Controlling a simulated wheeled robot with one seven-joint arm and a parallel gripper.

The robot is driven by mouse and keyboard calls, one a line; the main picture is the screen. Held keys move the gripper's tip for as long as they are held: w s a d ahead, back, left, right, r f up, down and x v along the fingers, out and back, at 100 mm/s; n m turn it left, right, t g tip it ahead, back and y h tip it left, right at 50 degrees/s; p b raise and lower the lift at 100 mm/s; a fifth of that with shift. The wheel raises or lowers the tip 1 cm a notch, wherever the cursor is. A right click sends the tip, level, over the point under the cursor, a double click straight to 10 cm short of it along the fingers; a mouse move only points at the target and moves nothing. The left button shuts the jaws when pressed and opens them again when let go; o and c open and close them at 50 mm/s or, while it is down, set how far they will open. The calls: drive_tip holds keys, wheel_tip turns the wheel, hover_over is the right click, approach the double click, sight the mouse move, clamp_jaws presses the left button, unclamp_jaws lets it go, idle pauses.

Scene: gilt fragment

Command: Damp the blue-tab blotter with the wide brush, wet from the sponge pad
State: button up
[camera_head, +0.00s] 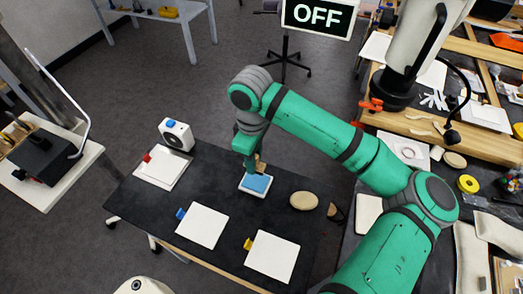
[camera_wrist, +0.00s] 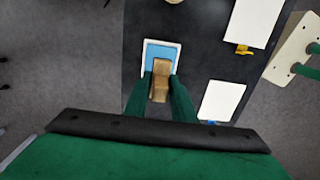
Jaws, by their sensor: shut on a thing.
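My gripper (camera_wrist: 160,84) is shut on a wooden brush (camera_wrist: 160,68), which points down at the sponge pad. The sponge pad (camera_head: 257,184) is blue in a white tray; it also shows in the wrist view (camera_wrist: 163,53), partly covered by the brush. I cannot tell whether the bristles touch the pad. The blue-tab blotter (camera_head: 203,226) lies flat on the black table, to the left and nearer than the pad. In the wrist view the same blotter (camera_wrist: 222,100) is to the right of my gripper. My gripper (camera_head: 251,160) is partly hidden by the arm in the head view.
A red-tab blotter (camera_head: 162,168) lies at the left and a yellow-tab blotter (camera_head: 272,257) at the front. A beige oval object (camera_head: 304,201) lies right of the pad. A white device (camera_head: 177,135) stands at the back edge. An OFF sign (camera_head: 318,17) stands behind. A cluttered bench is at right.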

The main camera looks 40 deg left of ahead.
hover_over(254, 181)
drive_tip(key=shift+w+f, duration=0.2)
drive_tip(key=shift+f, duration=2.75)
drive_tip(key=shift+w+f, duration=0.1)
drive_tip(key=shift+a+f, duration=0.1)
drive_tip(key=shift+f, duration=0.2)
drive_tip(key=shift+s+f, duration=0.2)
drive_tip(key=shift+f, duration=0.05)
drive_tip(key=shift+r, duration=3.6)
